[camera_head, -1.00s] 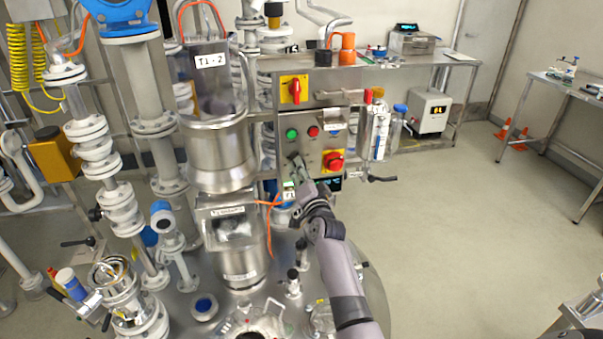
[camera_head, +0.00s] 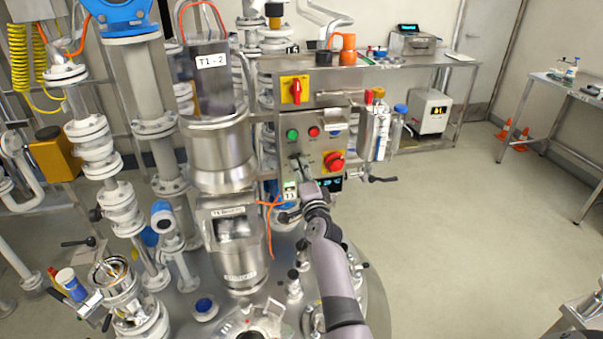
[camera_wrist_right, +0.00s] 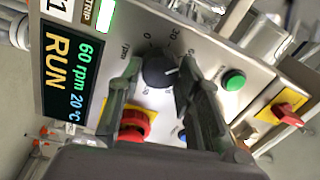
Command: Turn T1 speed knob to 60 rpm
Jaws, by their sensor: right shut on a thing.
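The dark round T1 speed knob (camera_wrist_right: 158,70) sits on the grey panel in the right wrist view, with a white pointer line and a printed scale around it. My right gripper (camera_wrist_right: 160,75) has one finger on each side of the knob and is shut on it. The display (camera_wrist_right: 72,75) beside it reads "60 rpm", "20 °C" and "RUN". In the head view my right gripper (camera_head: 298,168) is at the control box (camera_head: 311,140), and it hides the knob there. My left gripper is not in view.
A red emergency stop button (camera_head: 333,161) is close to the right of my gripper; it also shows in the wrist view (camera_wrist_right: 134,124). A green button (camera_head: 292,134) and a red rotary switch (camera_head: 295,90) are above. Open floor lies to the right.

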